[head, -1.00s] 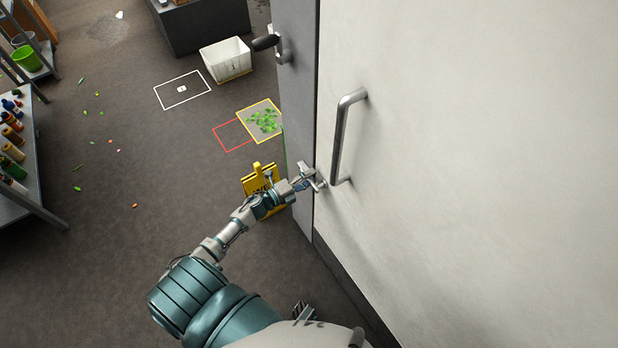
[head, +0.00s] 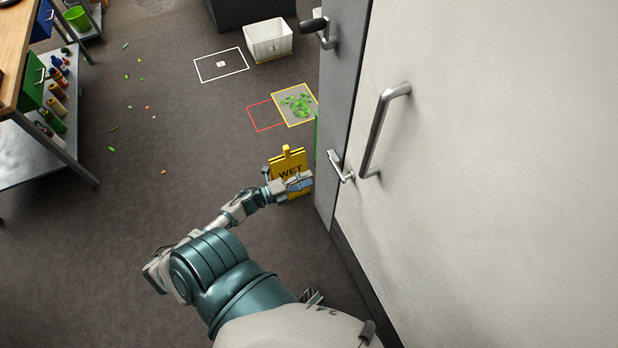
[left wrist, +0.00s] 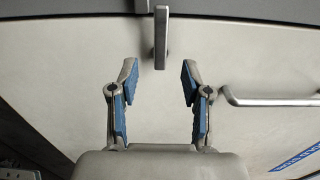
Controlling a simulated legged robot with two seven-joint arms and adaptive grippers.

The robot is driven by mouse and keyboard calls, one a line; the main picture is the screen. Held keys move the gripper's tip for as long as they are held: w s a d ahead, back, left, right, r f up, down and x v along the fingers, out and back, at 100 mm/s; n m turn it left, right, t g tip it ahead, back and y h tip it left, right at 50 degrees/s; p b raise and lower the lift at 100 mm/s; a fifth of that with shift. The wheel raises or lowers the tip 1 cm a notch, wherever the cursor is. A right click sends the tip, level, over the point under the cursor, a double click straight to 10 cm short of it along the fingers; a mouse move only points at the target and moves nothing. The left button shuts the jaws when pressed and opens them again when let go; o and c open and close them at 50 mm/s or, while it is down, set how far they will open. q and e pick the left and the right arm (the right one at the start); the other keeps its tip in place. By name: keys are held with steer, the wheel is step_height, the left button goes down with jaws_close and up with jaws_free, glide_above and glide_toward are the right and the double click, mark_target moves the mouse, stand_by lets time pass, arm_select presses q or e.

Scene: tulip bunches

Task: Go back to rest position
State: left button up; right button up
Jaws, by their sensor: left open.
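My left gripper (head: 299,183) is in front of the yellow wet-floor sign (head: 289,163) in the head view, left of the door's lever handle (head: 341,167) and apart from it. In the left wrist view its two blue-padded fingers (left wrist: 158,85) are spread open with nothing between them. The lever handle (left wrist: 161,38) shows just beyond the fingertips there. The long bar handle (head: 378,130) is on the pale door (head: 480,170); it also shows at the right in the left wrist view (left wrist: 270,101). My right gripper is not in view.
The door and its grey edge (head: 346,110) stand close on the right. A shelf (head: 50,160) with bottles is at the left. A white bin (head: 269,40) and a yellow-framed mat (head: 296,119) with green bits lie farther off. Open floor (head: 150,190) is at the left.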

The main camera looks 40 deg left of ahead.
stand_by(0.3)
arm_select(q)
steer(key=s+d+f+n+g+y, duration=0.1)
steer(key=s+f+n+g+y, duration=0.2)
steer(key=f+n, duration=0.5)
steer(key=s+d+f+n+g+y, duration=0.15)
steer(key=f+n+y, duration=0.35)
steer(key=f, duration=0.5)
steer(key=s+d+f+n+g, duration=0.3)
steer(key=s+d+f+g, duration=0.2)
steer(key=s+d+f, duration=0.2)
steer(key=s+d+f+n+g+h, duration=0.1)
steer(key=s+d+f+n+g, duration=0.3)
steer(key=s+d+f, duration=0.3)
steer(key=s+d+g, duration=0.1)
steer(key=s, duration=0.4)
steer(key=shift+n+p, duration=0.3)
steer(key=shift+p, duration=0.1)
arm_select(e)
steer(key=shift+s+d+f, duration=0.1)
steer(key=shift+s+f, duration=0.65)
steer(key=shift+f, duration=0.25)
arm_select(q)
steer(key=shift+f+g, duration=0.15)
steer(key=shift+g, duration=0.1)
steer(key=shift+w, duration=0.1)
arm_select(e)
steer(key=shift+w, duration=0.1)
